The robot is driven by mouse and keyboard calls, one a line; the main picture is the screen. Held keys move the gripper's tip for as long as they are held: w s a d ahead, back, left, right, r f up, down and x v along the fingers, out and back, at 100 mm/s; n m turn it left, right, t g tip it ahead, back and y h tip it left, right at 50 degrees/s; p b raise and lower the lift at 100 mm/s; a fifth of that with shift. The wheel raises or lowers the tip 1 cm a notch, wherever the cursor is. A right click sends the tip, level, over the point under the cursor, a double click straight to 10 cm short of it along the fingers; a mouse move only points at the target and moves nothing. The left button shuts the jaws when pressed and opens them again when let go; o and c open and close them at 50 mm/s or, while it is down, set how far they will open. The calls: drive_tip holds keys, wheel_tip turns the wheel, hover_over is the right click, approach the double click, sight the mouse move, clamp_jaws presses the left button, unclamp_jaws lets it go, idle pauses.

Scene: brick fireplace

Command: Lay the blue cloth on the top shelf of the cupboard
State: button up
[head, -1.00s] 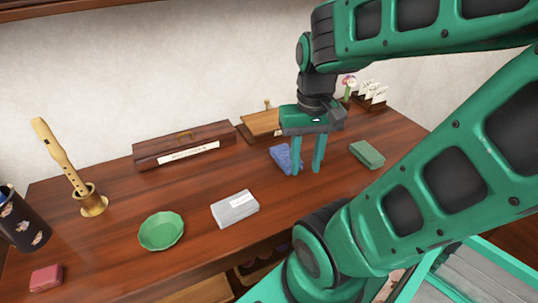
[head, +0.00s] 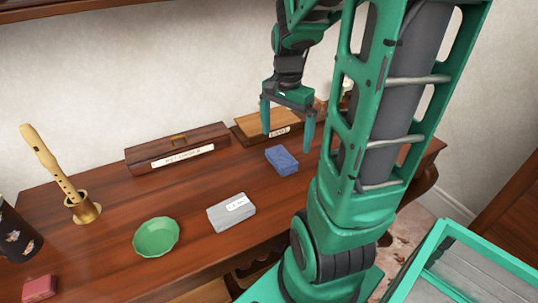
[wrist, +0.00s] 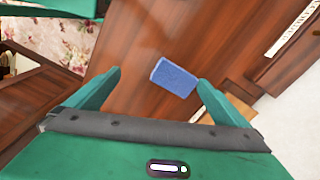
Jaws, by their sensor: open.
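The blue cloth (head: 282,160) is a small folded block lying on the dark wooden top, right of the middle in the head view. It also shows in the wrist view (wrist: 174,77), between and beyond the fingertips. My gripper (head: 287,127) is open and empty above the cloth, its fingers apart and not touching it. The wrist view shows both fingers (wrist: 158,78) spread wide. No cupboard with a top shelf can be made out clearly; my arm hides much of the right side.
A grey labelled block (head: 231,212), a green bowl (head: 156,237) and a red block (head: 39,288) lie on the wooden top. A long box (head: 177,150) and a wooden tray (head: 262,124) stand along the wall. A flute (head: 50,160) stands upright in a brass holder (head: 84,209) at left.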

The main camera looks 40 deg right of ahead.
drive_tip(key=w+d+f+m, duration=0.3)
drive_tip(key=w+d+m, duration=0.1)
drive_tip(key=w, duration=0.1)
hover_over(281, 155)
drive_tip(key=f, duration=0.5)
drive_tip(key=shift+s+a+f, duration=0.1)
drive_tip(key=shift+a+f, duration=0.2)
drive_tip(key=shift+d+f, duration=0.15)
drive_tip(key=shift+f, duration=1.15)
drive_tip(key=shift+d+f, duration=0.1)
drive_tip(key=shift+f, duration=1.2)
drive_tip(key=c, duration=0.8)
drive_tip(key=shift+r, duration=0.15)
